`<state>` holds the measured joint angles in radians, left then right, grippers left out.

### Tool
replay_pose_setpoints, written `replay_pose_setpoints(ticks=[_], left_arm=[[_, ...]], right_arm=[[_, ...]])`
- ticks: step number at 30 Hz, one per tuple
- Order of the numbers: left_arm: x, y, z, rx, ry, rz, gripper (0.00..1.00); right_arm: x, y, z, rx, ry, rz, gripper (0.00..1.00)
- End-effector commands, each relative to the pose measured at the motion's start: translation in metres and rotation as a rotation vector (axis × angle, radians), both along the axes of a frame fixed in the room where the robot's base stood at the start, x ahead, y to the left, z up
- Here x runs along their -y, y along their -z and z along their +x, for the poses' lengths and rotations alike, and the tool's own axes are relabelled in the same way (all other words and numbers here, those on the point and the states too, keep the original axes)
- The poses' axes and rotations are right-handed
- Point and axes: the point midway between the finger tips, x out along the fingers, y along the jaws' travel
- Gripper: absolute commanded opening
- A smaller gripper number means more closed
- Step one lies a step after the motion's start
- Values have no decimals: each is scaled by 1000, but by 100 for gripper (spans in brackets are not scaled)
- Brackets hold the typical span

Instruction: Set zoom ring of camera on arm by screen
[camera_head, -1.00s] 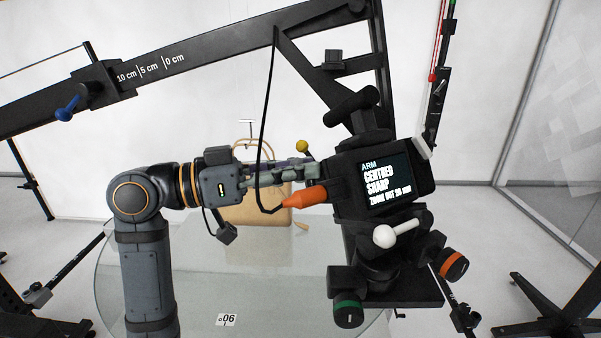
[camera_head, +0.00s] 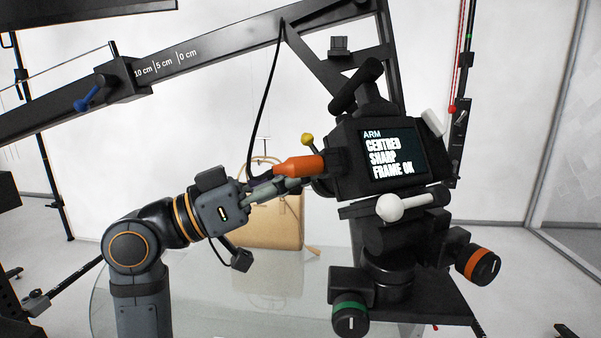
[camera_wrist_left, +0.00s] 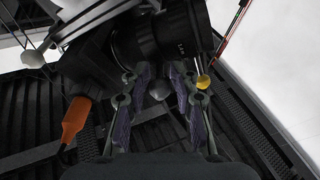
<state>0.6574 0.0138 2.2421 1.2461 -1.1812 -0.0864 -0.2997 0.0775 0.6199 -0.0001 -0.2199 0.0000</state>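The black camera (camera_head: 345,160) sits on the arm, and its screen (camera_head: 390,155) reads "ARM, CENTRED, SHARP, FRAME OK". Its dark lens (camera_wrist_left: 150,40) with small white marks lies ahead of my left fingers in the wrist view. A yellow ball-ended lever (camera_head: 307,140) shows by the lens; the yellow ball (camera_wrist_left: 203,82) is beside my right-hand finger in the wrist view. My left gripper (camera_wrist_left: 160,85) has its fingers apart below the lens, with a grey ball (camera_wrist_left: 159,90) showing between them. Contact with the ring cannot be told. My right gripper is out of view.
An orange plug (camera_head: 298,166) with a black cable stands close to my left fingers, partly hiding them. A white-ended handle (camera_head: 390,207) and green (camera_head: 349,307) and orange (camera_head: 478,264) banded knobs are below the camera. A tan bag (camera_head: 275,215) stands on the glass turntable (camera_head: 120,290) behind.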

Motion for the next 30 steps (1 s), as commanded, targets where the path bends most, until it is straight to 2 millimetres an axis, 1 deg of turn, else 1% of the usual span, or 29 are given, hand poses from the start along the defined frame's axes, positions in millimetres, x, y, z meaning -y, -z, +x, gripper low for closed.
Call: replay_pose_setpoints(ticks=[1,2,8,11,14,24,30], left_arm=[[0,0,0,0,0,0,38],[0,0,0,0,0,-1,42],[0,-1,0,2,-1,-1,42],[-1,0,0,2,-2,-1,42],[-5,2,-1,3,-5,3,42],[-38,14,-15,3,-7,9,42],[-54,19,-24,6,-1,8,42]], right_arm=[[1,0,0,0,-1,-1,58],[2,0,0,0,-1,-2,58],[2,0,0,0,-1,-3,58],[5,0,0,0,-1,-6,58],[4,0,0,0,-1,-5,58],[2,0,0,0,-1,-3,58],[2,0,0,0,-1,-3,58]])
